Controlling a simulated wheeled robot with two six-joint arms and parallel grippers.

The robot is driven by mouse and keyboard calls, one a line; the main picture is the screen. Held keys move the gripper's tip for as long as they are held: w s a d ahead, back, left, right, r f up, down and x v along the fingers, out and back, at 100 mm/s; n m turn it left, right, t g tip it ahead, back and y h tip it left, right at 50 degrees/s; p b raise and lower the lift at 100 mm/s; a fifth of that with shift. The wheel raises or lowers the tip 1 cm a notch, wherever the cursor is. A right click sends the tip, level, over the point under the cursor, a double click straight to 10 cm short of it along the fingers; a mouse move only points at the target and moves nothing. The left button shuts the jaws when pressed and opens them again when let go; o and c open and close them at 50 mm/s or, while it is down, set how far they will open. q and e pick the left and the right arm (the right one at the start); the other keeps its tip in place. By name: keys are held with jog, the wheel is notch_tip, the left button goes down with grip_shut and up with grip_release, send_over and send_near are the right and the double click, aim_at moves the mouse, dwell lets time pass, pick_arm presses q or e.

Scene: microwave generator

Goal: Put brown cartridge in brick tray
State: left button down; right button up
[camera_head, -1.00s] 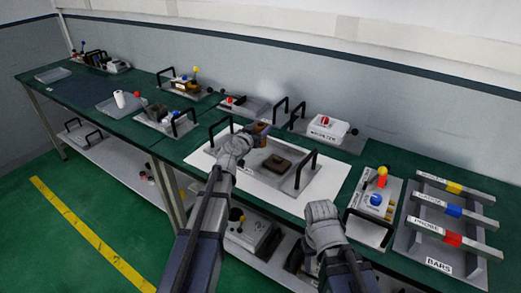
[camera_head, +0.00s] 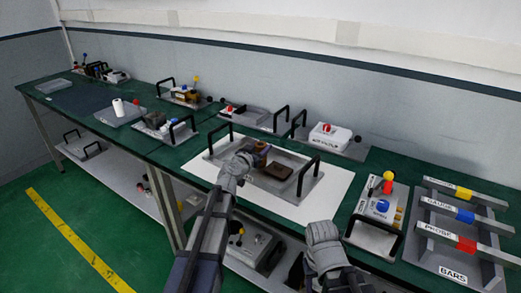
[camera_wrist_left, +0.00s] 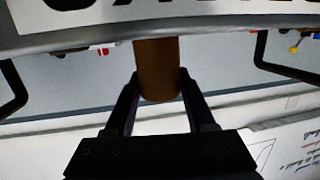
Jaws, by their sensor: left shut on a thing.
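My left gripper (camera_head: 254,157) is shut on a brown cylinder, the brown cartridge (camera_wrist_left: 157,70). The left wrist view shows it between both fingers (camera_wrist_left: 160,98), its rounded end pointing back toward the wrist. In the head view the gripper is over the left part of a grey tray (camera_head: 294,192) with two black handles, which lies on a white sheet. A dark brown block (camera_head: 277,172) sits in this tray, right of the gripper. Whether the cartridge touches the tray is unclear. My right gripper (camera_head: 322,232) is in front of the bench; its fingers cannot be made out.
To the right are a panel with yellow, red and blue knobs (camera_head: 381,207) and a rack of labelled bars (camera_head: 457,238). A white box with a red knob (camera_head: 330,137) stands behind. Several handled trays line the bench to the left. The white sheet (camera_head: 325,205) has bare room around the tray.

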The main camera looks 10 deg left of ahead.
pick_arm(q)
jog(key=shift+f, duration=0.15)
jog(key=shift+c, duration=1.2)
grip_release()
jog(key=shift+s+r, duration=0.2)
jog(key=p+v, duration=0.1)
jog(key=v, duration=1)
jog(key=shift+s+p, duration=0.35)
jog(key=shift+p, duration=0.05)
jog(key=shift+a, duration=0.1)
